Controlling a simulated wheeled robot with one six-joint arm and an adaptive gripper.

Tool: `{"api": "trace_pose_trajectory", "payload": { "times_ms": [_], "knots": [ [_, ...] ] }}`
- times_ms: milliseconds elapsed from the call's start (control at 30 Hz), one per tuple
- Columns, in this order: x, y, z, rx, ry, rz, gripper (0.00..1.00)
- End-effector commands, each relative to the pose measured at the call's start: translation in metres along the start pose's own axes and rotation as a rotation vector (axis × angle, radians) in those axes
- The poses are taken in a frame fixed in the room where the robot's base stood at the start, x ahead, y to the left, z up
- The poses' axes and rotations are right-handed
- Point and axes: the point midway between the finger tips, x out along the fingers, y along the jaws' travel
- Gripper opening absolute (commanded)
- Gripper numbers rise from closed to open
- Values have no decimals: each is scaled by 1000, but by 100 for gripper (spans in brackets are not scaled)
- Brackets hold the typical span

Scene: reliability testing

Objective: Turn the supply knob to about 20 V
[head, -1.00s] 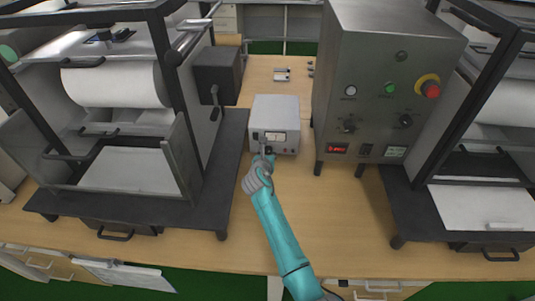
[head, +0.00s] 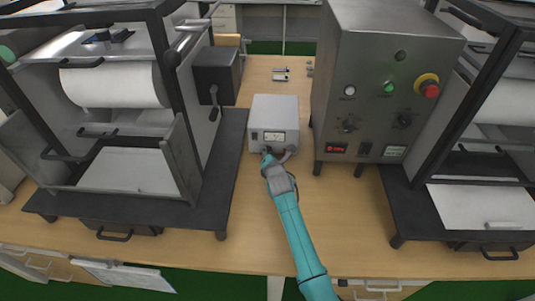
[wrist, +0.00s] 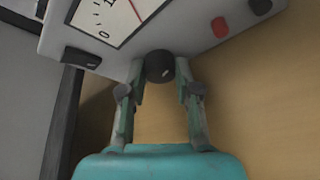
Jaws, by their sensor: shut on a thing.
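The supply is a small light-grey box (head: 275,112) on the wooden bench, with a meter (head: 274,137) on its front. In the wrist view the round black knob (wrist: 159,66) sits below the meter (wrist: 110,16). My gripper (wrist: 161,72) is shut on the knob, one fingertip on each side. The meter's red needle shows near its cut-off top edge; its reading cannot be told. In the head view my gripper (head: 268,156) is at the lower front of the box and hides the knob.
A black switch (wrist: 81,57) is left of the knob; a red terminal (wrist: 220,27) and a black terminal (wrist: 261,7) are to the right. A tall steel cabinet (head: 378,80) stands right of the supply, a black-framed machine (head: 215,165) left. Bench in front is clear.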

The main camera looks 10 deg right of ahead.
Motion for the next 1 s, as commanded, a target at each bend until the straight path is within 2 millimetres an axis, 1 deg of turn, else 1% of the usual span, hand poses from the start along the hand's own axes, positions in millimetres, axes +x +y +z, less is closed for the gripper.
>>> {"api": "trace_pose_trajectory", "payload": {
  "times_ms": [200,400,967,1000],
  "knots": [
    [0,-2,1,119,5,48,0],
    [0,-2,0,182,9,75,0],
    [0,-2,0,210,11,87,0],
    [0,-2,0,210,11,87,37]
  ]
}}
